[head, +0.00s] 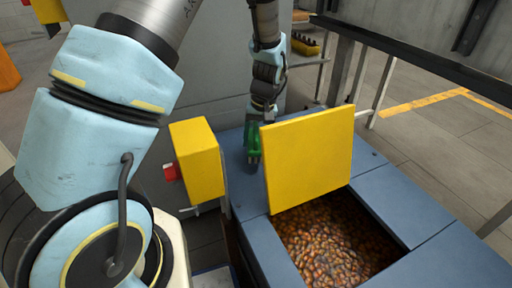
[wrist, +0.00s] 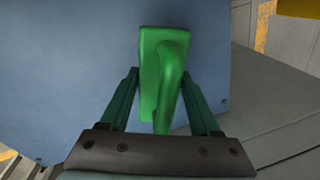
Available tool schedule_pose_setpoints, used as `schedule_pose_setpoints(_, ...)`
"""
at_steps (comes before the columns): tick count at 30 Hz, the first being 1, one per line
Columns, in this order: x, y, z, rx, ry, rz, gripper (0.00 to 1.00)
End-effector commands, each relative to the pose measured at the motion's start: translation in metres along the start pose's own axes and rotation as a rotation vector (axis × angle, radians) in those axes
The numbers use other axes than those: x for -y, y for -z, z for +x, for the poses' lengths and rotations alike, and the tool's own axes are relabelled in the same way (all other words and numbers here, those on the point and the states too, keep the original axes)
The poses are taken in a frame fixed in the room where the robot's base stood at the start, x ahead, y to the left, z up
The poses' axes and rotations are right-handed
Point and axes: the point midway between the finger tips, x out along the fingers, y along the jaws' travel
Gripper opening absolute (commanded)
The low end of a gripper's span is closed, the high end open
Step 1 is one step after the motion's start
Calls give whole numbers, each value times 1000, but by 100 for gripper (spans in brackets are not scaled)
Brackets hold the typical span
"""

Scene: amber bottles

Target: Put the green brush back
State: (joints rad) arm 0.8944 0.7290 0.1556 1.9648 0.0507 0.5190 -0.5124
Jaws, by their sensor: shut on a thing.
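The green brush (head: 253,138) is at the end of my arm in the head view, just left of the raised yellow lid, over the blue top of the machine. In the wrist view the green brush (wrist: 162,75) shows its block and curved handle between the two dark green fingers. My gripper (wrist: 160,90) is shut on the brush's handle. It also shows in the head view (head: 256,120), pointing down. I cannot tell whether the brush touches the blue surface (head: 240,185).
The yellow lid (head: 308,160) stands upright close to the right of my gripper. An open bin (head: 340,245) of amber bottles lies in front of it. A yellow box with a red button (head: 197,160) is to the left. A rail and post (head: 340,70) stand behind.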

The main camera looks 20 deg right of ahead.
Motion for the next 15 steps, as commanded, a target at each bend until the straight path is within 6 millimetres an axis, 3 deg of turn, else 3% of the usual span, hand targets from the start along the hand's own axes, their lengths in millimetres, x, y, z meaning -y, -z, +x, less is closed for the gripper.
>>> schedule_pose_setpoints(4, -3, 0, 22, 2, 1, 0, 0)
schedule_pose_setpoints(15, -4, 0, 27, 0, 0, 0, 0)
